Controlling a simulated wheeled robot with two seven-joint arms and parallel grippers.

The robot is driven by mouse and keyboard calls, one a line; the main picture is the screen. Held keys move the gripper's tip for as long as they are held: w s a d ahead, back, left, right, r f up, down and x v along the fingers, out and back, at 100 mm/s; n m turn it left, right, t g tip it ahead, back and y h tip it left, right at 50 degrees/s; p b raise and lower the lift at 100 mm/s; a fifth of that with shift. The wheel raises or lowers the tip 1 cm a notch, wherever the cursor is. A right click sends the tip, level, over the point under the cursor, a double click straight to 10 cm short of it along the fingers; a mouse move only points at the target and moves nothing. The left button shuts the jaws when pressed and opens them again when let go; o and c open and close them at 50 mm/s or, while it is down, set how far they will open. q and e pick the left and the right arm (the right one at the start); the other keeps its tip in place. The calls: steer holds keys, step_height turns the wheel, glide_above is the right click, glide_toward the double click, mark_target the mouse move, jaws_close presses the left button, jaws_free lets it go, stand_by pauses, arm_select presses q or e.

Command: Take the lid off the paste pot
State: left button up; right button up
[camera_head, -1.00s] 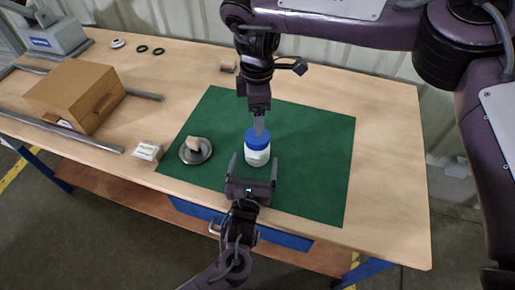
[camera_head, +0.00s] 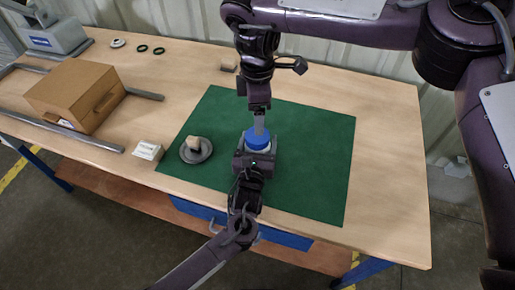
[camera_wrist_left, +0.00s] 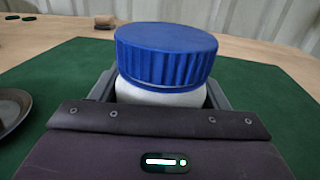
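The white paste pot (camera_wrist_left: 160,95) stands upright on the green mat with its ribbed blue lid (camera_wrist_left: 165,55) on. The lid also shows in the head view (camera_head: 258,139). My left gripper (camera_head: 257,150) reaches in from the front, low on the mat. Its fingers lie on both sides of the pot body, below the lid; I cannot tell whether they touch it.
A round grey dish (camera_head: 204,154) with a pale-handled thing in it sits left of the pot. A small white box (camera_head: 148,150) lies by the mat's left edge. A cardboard box (camera_head: 72,97) stands further left. The green mat (camera_head: 315,165) is clear on the right.

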mark_target(257, 137)
arm_select(q)
steer(key=c, duration=1.2)
jaws_close()
arm_select(e)
steer(key=shift+m, duration=0.3)
steer(key=m, duration=0.4)
steer(key=shift+m, duration=0.3)
steer(key=m, duration=0.3)
steer(key=shift+f+m, duration=0.25)
steer(key=shift+m, duration=0.05)
step_height(257, 137, down, 8)
steer(key=shift+r, duration=0.25)
steer(key=shift+c, duration=0.3)
